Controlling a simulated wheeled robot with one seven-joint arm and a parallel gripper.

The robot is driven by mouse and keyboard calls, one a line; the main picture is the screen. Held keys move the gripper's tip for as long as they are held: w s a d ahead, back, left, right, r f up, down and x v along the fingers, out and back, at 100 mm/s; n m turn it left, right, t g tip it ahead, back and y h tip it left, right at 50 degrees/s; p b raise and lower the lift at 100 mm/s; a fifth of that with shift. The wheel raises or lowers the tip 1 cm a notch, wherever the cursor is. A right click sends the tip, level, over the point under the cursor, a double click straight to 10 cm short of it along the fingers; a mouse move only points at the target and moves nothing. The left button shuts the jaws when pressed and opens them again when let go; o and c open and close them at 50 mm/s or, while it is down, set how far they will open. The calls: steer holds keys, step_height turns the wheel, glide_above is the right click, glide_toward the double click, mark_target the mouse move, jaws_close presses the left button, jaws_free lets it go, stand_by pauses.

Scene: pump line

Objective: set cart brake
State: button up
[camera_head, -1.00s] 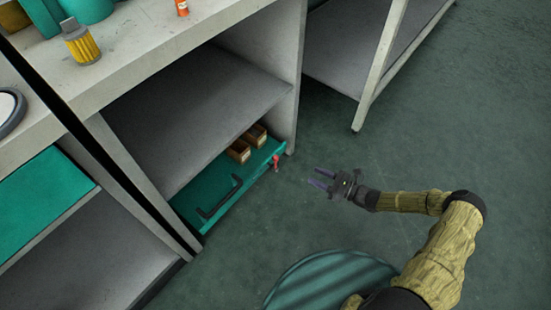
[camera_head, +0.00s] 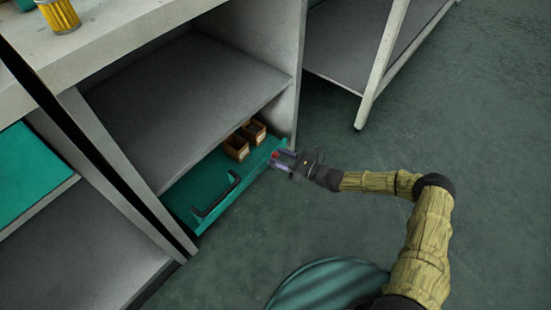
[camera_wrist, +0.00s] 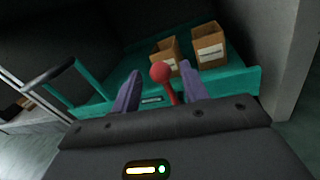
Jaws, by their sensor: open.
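The cart (camera_head: 192,193) is a low teal platform under the grey shelf, with a black handle (camera_head: 217,197) on it. A red ball-topped lever (camera_wrist: 161,73) rises at the cart's near edge, by its right end. My gripper (camera_head: 279,160) is open at that edge. In the wrist view my gripper's fingers (camera_wrist: 160,95) stand on both sides of the red lever, closer to it on the right. I cannot tell whether either finger touches it. In the head view the lever (camera_head: 275,154) is partly hidden by the fingers.
Two small labelled cardboard boxes (camera_head: 236,148) (camera_wrist: 208,46) sit on the cart behind the lever. A grey shelf unit (camera_head: 190,95) stands over the cart, its upright panel (camera_head: 290,90) just beyond the gripper. Open green floor (camera_head: 430,130) lies to the right.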

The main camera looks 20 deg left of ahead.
steer(key=shift+w+a+b, duration=0.15)
steer(key=shift+a, duration=0.4)
steer(key=shift+w+a+b, duration=0.15)
steer(key=shift+a, duration=0.4)
steer(key=shift+c, duration=0.2)
jaws_close()
